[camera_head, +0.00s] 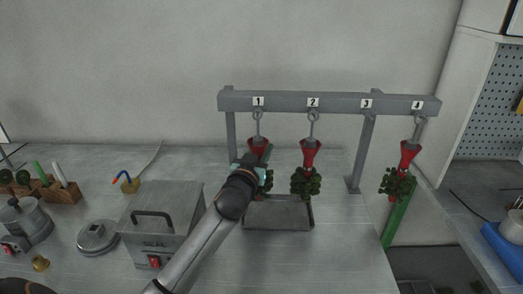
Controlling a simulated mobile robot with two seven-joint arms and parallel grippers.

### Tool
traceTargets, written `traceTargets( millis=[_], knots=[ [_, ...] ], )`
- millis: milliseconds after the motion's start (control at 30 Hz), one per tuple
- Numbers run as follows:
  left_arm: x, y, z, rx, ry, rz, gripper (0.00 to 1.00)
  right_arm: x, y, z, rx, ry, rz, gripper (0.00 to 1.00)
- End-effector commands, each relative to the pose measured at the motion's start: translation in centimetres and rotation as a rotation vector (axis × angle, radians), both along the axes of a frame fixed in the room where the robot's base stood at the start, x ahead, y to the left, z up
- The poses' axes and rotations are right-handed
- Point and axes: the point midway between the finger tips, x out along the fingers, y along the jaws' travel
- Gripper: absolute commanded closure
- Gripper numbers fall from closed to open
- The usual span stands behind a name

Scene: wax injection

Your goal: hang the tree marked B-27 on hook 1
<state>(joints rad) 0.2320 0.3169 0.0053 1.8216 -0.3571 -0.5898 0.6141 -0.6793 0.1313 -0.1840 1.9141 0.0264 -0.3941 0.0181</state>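A tree with a red cone top (258,146) and green clusters hangs at hook 1 (258,115), directly under the label 1. My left arm reaches up from the lower left, and its gripper (262,160) is at this tree, covering much of its middle. Some green shows just right of the gripper. I cannot tell whether the fingers are shut on the tree. A second tree (305,182) hangs under label 2, and a third tree (397,184) hangs under label 4. No B-27 marking is legible on any tree. My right gripper is not in view.
The grey rack (330,101) spans the table's back right, and no tree hangs under label 3. A grey tray (280,224) lies below hooks 1 and 2. A metal box with a handle (163,200) stands left of my arm. A side bench (480,215) is at the right.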

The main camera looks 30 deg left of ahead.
Motion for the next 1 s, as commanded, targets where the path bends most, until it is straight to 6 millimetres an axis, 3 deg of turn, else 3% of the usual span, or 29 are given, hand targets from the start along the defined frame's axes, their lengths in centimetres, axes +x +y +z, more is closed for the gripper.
traceTargets(
  millis=[33, 333, 733, 1000],
  knots=[
    [0.0, 0.0, 0.1, 0.001, -0.003, 0.0, 0.69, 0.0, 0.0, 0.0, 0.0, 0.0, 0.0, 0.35],
    [0.0, 0.0, 0.1, 0.001, -0.003, 0.0, 0.35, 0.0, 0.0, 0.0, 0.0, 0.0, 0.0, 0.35],
    [-0.4, -0.2, -0.1, -0.001, 0.001, 0.0, 0.35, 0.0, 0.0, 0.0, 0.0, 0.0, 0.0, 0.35],
    [-4.2, -1.3, -0.2, -0.002, 0.001, -0.001, 0.35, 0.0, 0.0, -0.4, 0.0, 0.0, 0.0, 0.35]
  ],
)
